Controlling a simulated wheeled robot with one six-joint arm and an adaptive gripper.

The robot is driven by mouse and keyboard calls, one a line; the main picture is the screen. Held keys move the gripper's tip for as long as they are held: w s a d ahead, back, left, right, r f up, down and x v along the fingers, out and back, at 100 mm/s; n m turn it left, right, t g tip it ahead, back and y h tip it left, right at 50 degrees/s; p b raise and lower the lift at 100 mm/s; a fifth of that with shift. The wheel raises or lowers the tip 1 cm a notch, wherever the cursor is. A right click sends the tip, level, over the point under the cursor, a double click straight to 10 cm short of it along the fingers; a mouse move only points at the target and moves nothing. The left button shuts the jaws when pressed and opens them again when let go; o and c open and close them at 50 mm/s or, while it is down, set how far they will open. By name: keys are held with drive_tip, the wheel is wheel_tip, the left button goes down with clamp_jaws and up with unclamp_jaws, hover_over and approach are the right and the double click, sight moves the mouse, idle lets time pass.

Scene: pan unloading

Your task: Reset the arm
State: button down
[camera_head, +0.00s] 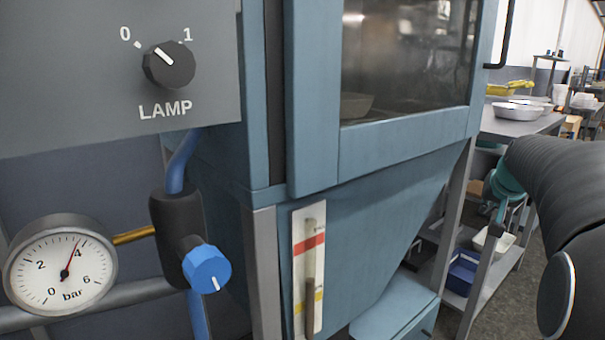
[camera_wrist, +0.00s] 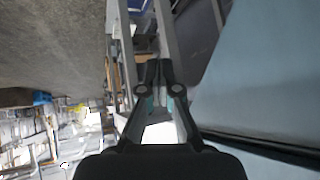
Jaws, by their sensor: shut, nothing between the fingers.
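My gripper (camera_wrist: 159,75) shows in the wrist view, with its two fingers together and nothing between them. The gripper is beside the blue cabinet (camera_wrist: 265,75), which fills the right of that view; I cannot tell the exact gap.
The blue cabinet (camera_head: 370,210) has a window with a pan (camera_head: 355,105) behind it. A lamp switch (camera_head: 168,64), a pressure gauge (camera_head: 62,264) and a blue valve knob (camera_head: 207,268) are at left. A table with pans (camera_head: 518,111) stands behind at right.

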drive_tip(key=s+a+f+n+g+y, duration=0.1)
drive_tip(key=s+a+f+n, duration=0.2)
drive_tip(key=s+a, duration=1.1)
drive_tip(key=s+a+f+n+g+y, duration=0.1)
drive_tip(key=s+a+f+n+y, duration=0.1)
drive_tip(key=s+a+f, duration=0.7)
drive_tip(key=s+a+n, duration=0.1)
drive_tip(key=s+a, duration=0.4)
drive_tip(key=a, duration=0.2)
drive_tip(key=shift+a+n+g, duration=0.15)
drive_tip(key=shift+n+g, duration=0.15)
drive_tip(key=shift+f, duration=0.1)
